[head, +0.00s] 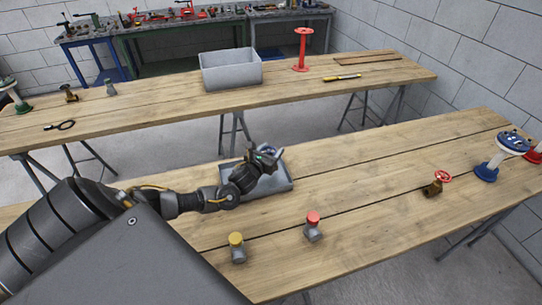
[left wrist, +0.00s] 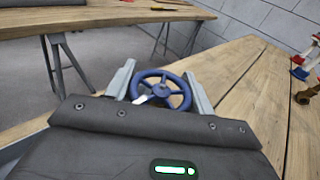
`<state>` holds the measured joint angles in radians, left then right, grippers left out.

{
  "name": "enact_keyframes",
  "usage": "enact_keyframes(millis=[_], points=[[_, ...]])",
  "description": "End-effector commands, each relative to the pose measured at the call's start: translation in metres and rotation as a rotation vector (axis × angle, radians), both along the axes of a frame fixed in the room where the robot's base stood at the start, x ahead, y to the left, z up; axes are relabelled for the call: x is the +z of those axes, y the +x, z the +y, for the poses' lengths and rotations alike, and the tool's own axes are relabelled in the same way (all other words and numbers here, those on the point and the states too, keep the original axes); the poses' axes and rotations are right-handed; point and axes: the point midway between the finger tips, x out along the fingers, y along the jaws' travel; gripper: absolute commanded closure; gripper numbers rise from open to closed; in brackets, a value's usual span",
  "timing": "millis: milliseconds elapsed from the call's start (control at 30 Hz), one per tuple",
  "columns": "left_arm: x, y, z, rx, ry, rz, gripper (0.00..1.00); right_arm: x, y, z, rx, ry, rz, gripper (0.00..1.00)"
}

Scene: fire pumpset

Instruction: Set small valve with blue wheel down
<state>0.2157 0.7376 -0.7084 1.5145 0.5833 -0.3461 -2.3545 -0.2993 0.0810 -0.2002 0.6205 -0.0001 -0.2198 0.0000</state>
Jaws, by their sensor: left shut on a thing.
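The small valve shows in the left wrist view as a blue spoked wheel (left wrist: 176,99) between the two grey fingers of my left gripper (left wrist: 160,80). Its body below the wheel is mostly hidden by the gripper. In the head view my left gripper (head: 274,154) is shut on the valve, over a grey flat tray (head: 284,182) on the near table. The valve is small and mostly hidden there. I cannot tell whether it touches the tray. My right gripper is not in view.
On the near table (head: 370,225) stand a yellow-capped fitting (head: 238,249), a red-capped fitting (head: 313,228), a brass valve with red wheel (head: 436,184) and a larger blue-based piece (head: 488,172). The far table holds a grey bin (head: 231,72) and a red stand (head: 302,50).

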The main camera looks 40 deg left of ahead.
Motion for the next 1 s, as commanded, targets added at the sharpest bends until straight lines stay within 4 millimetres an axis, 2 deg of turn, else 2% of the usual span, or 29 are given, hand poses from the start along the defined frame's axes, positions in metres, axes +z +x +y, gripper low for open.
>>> enact_keyframes(millis=[67,233,600,633,800,1000], points=[[-0.009,0.0,-0.002,0.001,-0.002,0.002,1.0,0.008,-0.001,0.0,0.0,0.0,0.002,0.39],[-0.024,0.0,-0.001,0.0,-0.002,0.0,1.0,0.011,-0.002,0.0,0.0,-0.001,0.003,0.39],[-0.029,0.0,-0.002,-0.001,-0.001,-0.001,1.0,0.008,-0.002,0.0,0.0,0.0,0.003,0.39],[-0.03,-0.001,-0.002,-0.001,-0.001,0.002,0.44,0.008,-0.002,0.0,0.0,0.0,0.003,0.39],[-0.029,-0.001,-0.002,-0.001,-0.001,0.002,0.25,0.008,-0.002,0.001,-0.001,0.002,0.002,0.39],[-0.029,-0.001,-0.002,-0.001,-0.001,0.002,0.25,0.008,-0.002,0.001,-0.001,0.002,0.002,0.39]])
